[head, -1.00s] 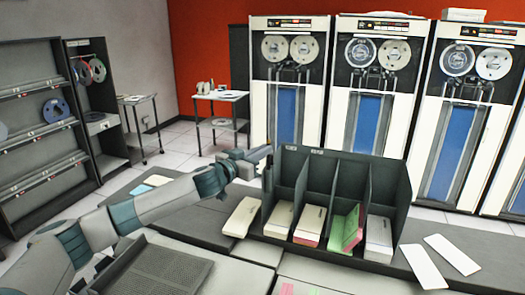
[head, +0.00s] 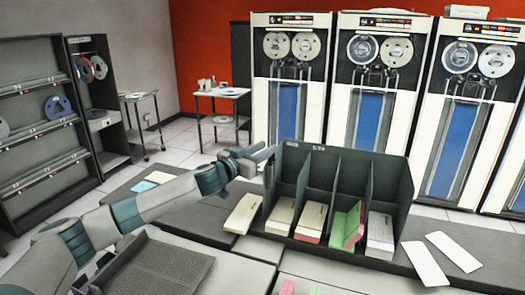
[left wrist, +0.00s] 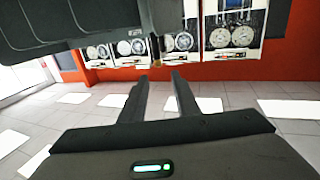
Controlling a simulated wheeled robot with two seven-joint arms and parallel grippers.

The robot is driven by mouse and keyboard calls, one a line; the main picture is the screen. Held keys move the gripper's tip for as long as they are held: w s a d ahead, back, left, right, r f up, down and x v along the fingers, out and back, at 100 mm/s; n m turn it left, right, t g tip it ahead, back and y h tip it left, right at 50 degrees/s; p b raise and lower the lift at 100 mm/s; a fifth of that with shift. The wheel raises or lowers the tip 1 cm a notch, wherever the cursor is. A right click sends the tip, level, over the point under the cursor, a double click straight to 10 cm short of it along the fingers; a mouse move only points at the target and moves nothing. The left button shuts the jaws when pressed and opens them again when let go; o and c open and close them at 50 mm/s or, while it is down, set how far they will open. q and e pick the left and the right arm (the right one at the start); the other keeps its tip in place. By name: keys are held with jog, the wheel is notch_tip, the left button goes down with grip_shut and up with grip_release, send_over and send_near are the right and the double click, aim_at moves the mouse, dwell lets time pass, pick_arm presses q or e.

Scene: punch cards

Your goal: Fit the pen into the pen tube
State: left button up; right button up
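My left gripper (head: 268,155) reaches to the rear left corner of the dark card sorter, which partly hides its fingers in the head view. In the left wrist view, its two dark fingers (left wrist: 157,78) stand apart with an empty gap between them. A small dark upright piece with a yellowish end (left wrist: 157,62) shows just beyond the fingertips, beside the sorter; I cannot tell whether it is the pen or the pen tube. Neither can be picked out for sure in the head view. My right gripper is not in view.
The card sorter (head: 292,165) holds card stacks in its compartments. A cream card block (head: 243,213) lies left of it, and two white cards (head: 426,263) lie to its right. A grey mesh tray (head: 160,272) is at the front left. Tape cabinets (head: 380,110) stand behind.

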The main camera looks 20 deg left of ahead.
pick_arm(q)
jog(key=shift+s, duration=0.1)
jog(key=b+v, duration=0.7)
jog(key=v, duration=1)
jog(key=shift+r, duration=0.15)
dwell(0.6)
